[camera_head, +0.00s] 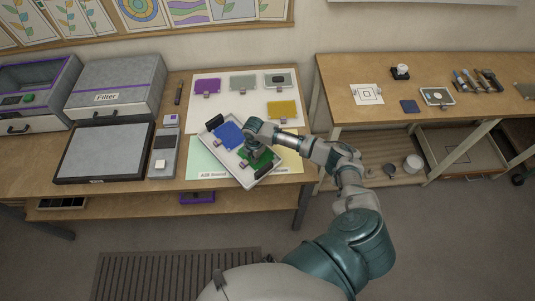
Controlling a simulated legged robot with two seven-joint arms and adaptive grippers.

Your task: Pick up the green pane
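The green pane (267,158) lies in the right part of a tilted white tray (212,146) on the left workbench. A blue pane (228,134) lies in the same tray, to the left of it. My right gripper (251,154) points down over the green pane and hides part of it. The fingertips are small and partly covered by the wrist, so I cannot tell whether they touch the pane or are open or shut. My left gripper is not in view.
Purple (207,86), grey-green (243,83) and yellow (283,109) panes lie on a white sheet behind the tray. A dark-framed grey panel (103,152) lies to the left. A second bench (440,112) with tools stands at the right, past a gap.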

